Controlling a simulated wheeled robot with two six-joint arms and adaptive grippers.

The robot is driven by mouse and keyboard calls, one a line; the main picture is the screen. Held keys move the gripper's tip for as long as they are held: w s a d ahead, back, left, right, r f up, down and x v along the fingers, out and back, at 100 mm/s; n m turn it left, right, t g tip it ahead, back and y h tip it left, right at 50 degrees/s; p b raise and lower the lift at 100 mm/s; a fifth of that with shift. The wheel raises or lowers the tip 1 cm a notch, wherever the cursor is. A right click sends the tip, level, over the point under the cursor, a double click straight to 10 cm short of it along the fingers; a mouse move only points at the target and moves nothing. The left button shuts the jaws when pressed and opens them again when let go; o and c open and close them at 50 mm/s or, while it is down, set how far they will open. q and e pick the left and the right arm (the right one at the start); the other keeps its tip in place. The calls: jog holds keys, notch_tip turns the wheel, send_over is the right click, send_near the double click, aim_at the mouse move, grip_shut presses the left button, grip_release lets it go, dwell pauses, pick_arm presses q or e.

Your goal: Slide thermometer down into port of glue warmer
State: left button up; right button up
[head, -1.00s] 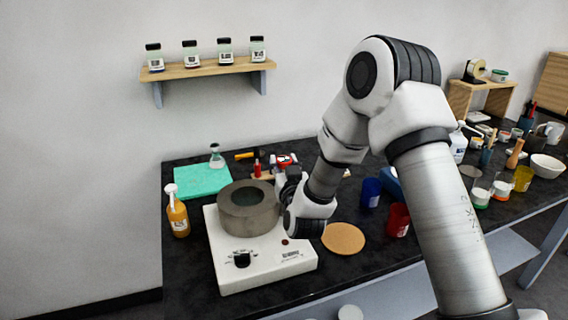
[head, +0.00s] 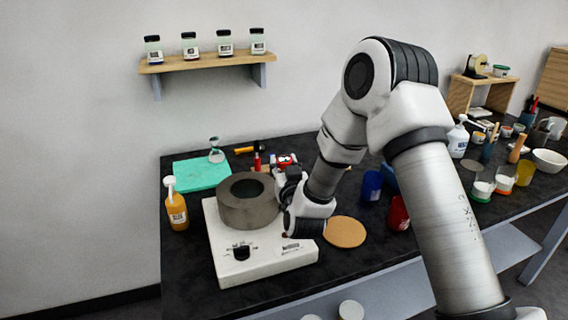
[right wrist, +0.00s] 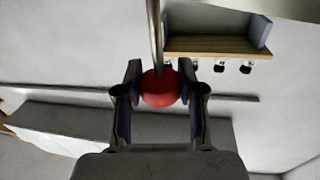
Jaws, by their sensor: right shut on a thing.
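The glue warmer is a white box (head: 222,262) with a dark knob and a round grey pot (head: 236,211) with an open top. My right gripper (head: 281,176) is beside the pot's right rim, low over the warmer's back right part. In the right wrist view my right gripper (right wrist: 160,72) is shut on the thermometer, which shows as a red round head (right wrist: 159,90) between the fingers and a thin metal stem (right wrist: 154,35). The stem's tip and the port cannot be made out; my wrist covers that part in the head view. My left gripper is not in view.
A cork disc (head: 345,232) lies right of the warmer. An orange bottle (head: 176,206) and a green mat (head: 203,174) are to the left. A blue cup (head: 371,185) and a red cup (head: 398,213) stand right, near my arm. A shelf with jars (head: 205,66) hangs behind.

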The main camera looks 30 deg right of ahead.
jog(key=shift+f, duration=0.2)
jog(key=o, duration=1.1)
jog(key=shift+r, duration=0.1)
jog(key=shift+s, duration=0.1)
jog(key=v, duration=1.1)
jog(key=shift+s+a, duration=0.15)
jog(key=shift+s, duration=0.25)
